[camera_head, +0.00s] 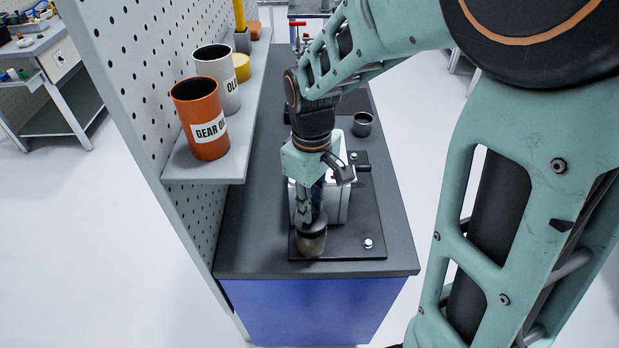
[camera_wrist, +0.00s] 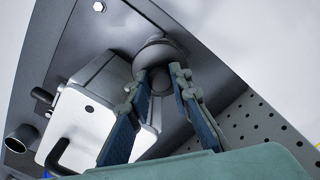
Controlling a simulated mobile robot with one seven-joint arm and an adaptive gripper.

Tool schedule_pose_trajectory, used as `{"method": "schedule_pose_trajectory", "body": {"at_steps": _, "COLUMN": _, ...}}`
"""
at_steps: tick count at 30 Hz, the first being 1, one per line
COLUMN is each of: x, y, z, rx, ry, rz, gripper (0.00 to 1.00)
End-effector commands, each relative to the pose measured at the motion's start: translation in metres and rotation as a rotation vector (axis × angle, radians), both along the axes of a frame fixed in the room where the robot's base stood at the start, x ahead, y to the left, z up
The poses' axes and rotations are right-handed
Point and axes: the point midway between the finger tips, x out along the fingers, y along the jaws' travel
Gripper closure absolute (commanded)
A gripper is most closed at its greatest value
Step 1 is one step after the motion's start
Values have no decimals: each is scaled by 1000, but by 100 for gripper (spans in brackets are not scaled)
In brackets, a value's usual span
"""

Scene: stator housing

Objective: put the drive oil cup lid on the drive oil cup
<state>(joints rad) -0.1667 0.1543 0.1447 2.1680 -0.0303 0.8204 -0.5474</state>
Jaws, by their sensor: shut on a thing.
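My gripper (camera_head: 313,220) points down at the front left of the black base plate (camera_head: 345,245). Its fingers are shut on the small knob of the round, dark grey-brown drive oil cup lid (camera_head: 312,236). In the wrist view the lid (camera_wrist: 155,52) lies just beyond the fingertips (camera_wrist: 161,76), with the knob between them. The lid is low, over the plate's corner. The drive oil cup beneath it cannot be told apart, and I cannot tell whether the lid is seated.
The light grey stator housing (camera_head: 335,200) stands on the plate close beside my gripper. A small open dark cup (camera_head: 362,124) stands farther back on the bench (camera_head: 392,190). A shelf (camera_head: 175,170) with an orange gear-oil can (camera_head: 200,118) and a grey can (camera_head: 217,78) lines the left pegboard (camera_head: 130,50).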

Motion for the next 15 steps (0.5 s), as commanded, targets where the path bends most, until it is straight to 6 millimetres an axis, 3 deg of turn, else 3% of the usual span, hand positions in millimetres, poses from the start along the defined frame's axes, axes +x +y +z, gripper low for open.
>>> {"method": "schedule_pose_trajectory", "body": {"at_steps": 4, "x": 0, "y": 0, "z": -14, "rx": 0, "ry": 0, "rz": 0, "gripper": 100}}
{"method": "schedule_pose_trajectory", "body": {"at_steps": 15, "x": 0, "y": 0, "z": -12, "rx": 0, "ry": 0, "rz": -1, "gripper": 100}}
